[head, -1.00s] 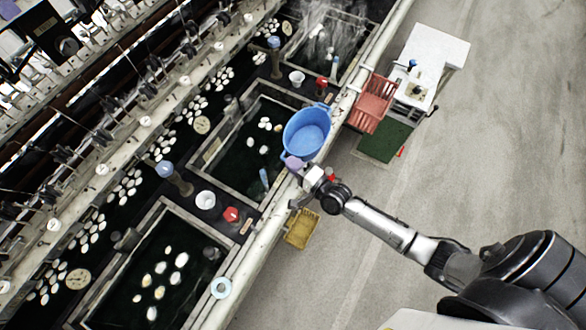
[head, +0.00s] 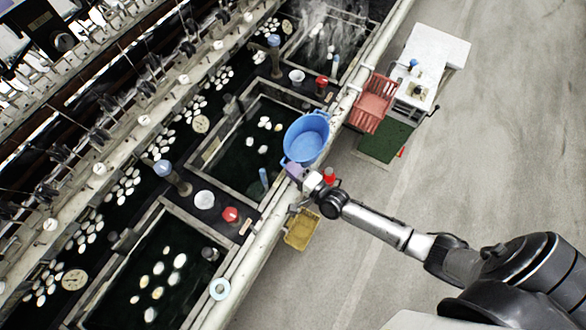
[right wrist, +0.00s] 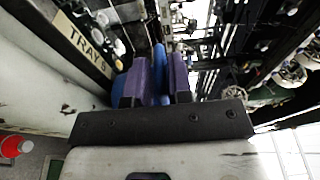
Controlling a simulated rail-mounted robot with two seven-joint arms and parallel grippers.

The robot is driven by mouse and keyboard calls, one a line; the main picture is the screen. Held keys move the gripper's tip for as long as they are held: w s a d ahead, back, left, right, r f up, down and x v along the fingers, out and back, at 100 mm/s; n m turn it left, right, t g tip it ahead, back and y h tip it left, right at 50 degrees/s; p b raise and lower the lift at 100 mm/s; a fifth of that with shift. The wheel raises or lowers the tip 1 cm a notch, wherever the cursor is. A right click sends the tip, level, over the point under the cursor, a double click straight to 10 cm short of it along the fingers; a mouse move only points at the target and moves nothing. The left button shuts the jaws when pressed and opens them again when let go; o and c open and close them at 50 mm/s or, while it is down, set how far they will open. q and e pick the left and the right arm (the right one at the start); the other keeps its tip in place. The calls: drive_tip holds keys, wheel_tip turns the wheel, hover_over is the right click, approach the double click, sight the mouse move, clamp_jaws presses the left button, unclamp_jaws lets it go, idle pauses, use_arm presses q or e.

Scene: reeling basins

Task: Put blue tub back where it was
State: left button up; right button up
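The blue tub (head: 306,138) shows in the head view over the near edge of the middle basin, partly overlapping the white front rail. I cannot tell whether it hangs clear or touches the rail. My right gripper (head: 295,171) is at the tub's near lower side, by its rim. In the right wrist view the purple fingers of my right gripper (right wrist: 163,80) are closed around a thin blue part of the tub (right wrist: 161,74). The rest of the tub is mostly hidden behind the fingers there. My left gripper is not in view.
A yellow basket (head: 302,230) and a red crate (head: 372,104) lie beyond the front rail. A green mat (head: 386,141) and a white table (head: 436,55) stand near the crate. A white bowl (head: 204,199) and a red-topped item (head: 230,214) sit between basins. Floor at right is open.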

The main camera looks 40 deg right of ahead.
drive_tip(key=shift+o, duration=1.4)
drive_tip(key=shift+r, duration=0.1)
drive_tip(key=shift+r+p, duration=0.3)
drive_tip(key=v, duration=1.2)
drive_tip(key=s+a+n+g+y, duration=0.2)
drive_tip(key=s+a+n+g, duration=0.2)
drive_tip(key=a+n+g, duration=0.45)
drive_tip(key=s+d+r+n+g+h, duration=0.4)
drive_tip(key=s+n+g+h, duration=0.1)
drive_tip(key=s+n, duration=0.4)
drive_tip(key=shift+s+d+h+b, duration=0.2)
drive_tip(key=shift+h+b, duration=0.2)
drive_tip(key=shift+r+g, duration=0.1)
drive_tip(key=shift+g, duration=0.15)
